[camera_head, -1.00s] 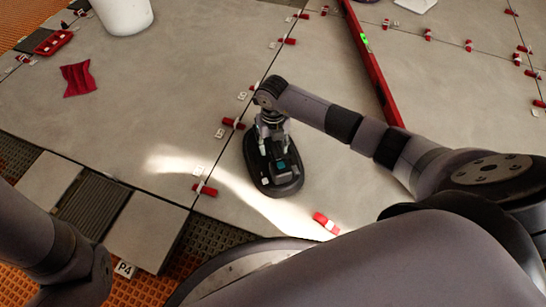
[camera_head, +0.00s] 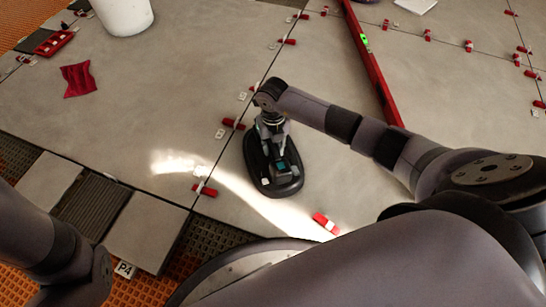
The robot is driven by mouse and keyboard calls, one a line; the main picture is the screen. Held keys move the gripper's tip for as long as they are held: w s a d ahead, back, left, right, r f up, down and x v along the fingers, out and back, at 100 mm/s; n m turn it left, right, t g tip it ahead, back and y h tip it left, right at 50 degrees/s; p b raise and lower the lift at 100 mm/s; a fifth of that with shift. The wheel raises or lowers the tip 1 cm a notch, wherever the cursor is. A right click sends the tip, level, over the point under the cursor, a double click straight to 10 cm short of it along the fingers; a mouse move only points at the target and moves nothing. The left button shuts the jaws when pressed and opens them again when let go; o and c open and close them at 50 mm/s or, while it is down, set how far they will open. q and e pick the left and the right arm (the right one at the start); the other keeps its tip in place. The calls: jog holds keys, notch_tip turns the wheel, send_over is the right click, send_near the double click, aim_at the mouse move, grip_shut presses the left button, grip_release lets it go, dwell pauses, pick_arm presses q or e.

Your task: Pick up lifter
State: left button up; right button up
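The lifter (camera_head: 287,187) is a black oval suction device with a teal part on top. It lies flat on the grey tiles near the middle of the view. My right gripper (camera_head: 274,146) points down over it, with its fingers drawn in at the lifter's raised middle part, and looks shut on it. The fingertips are small and partly hidden by the wrist. The lifter still rests on the floor. Part of my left arm shows at the lower left; its gripper is out of view.
Red levelling clips (camera_head: 205,190) stand along the tile joints, and a loose one (camera_head: 325,223) lies right of the lifter. A long red level (camera_head: 373,67) lies behind my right arm. A white bucket (camera_head: 124,15), red cloth (camera_head: 77,79) and red tray (camera_head: 54,43) are at upper left.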

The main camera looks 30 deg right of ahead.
grip_shut()
jog(key=shift+r, duration=0.2)
dwell(0.3)
